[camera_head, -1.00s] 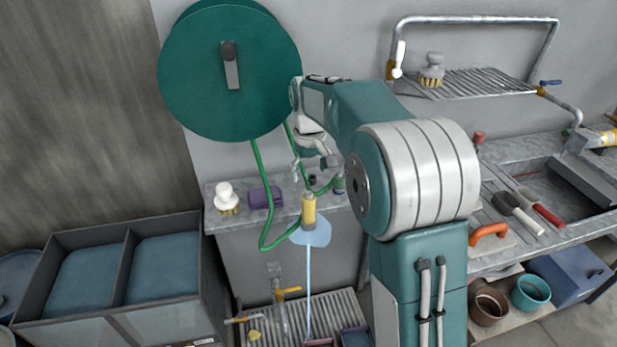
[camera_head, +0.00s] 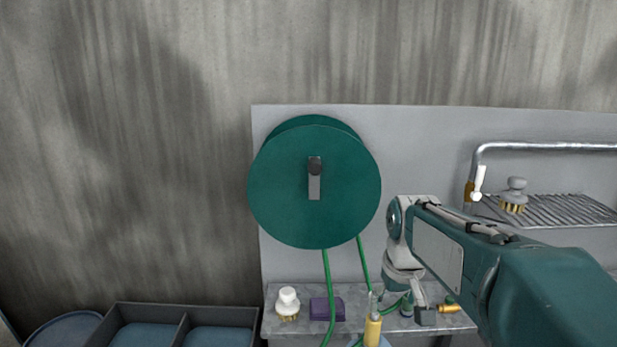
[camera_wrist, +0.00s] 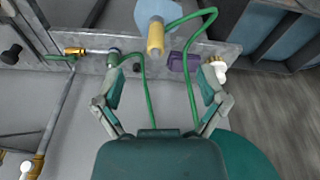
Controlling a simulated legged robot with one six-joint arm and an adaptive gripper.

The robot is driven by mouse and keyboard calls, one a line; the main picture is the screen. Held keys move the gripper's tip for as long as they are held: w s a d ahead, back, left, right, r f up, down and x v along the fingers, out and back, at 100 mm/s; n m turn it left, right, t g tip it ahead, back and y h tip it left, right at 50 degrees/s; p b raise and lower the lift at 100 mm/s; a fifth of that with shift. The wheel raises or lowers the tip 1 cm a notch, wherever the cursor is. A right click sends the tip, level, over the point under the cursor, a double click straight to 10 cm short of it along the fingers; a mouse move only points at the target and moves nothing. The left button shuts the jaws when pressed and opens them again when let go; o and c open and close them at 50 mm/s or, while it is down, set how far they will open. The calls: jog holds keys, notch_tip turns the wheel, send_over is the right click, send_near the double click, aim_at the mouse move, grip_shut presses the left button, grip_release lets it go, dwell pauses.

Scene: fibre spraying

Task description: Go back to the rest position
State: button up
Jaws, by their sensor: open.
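My gripper (camera_head: 400,308) is open and empty, pointing down in front of the grey wall panel, below and right of the round green hose reel (camera_head: 315,185). In the wrist view the two fingers of my gripper (camera_wrist: 160,72) stand apart with nothing between them. The yellow spray handle (camera_head: 372,330) on the green hose (camera_head: 326,275) is near the gripper in the head view. In the wrist view, the yellow spray handle (camera_wrist: 155,40) with its pale blue front lies beyond the fingertips, apart from them.
A white-topped brush (camera_head: 288,303) and a purple block (camera_head: 322,308) stand on the grey ledge. A wire rack (camera_head: 560,209) with a grey brush (camera_head: 514,195) is at right. Dark bins (camera_head: 112,318) are at lower left. The upper wall is bare.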

jog(key=s+f+m+t, duration=0.1)
jog(key=s+t, duration=0.2)
jog(key=s, duration=1.7)
jog(key=shift+f+m, duration=0.4)
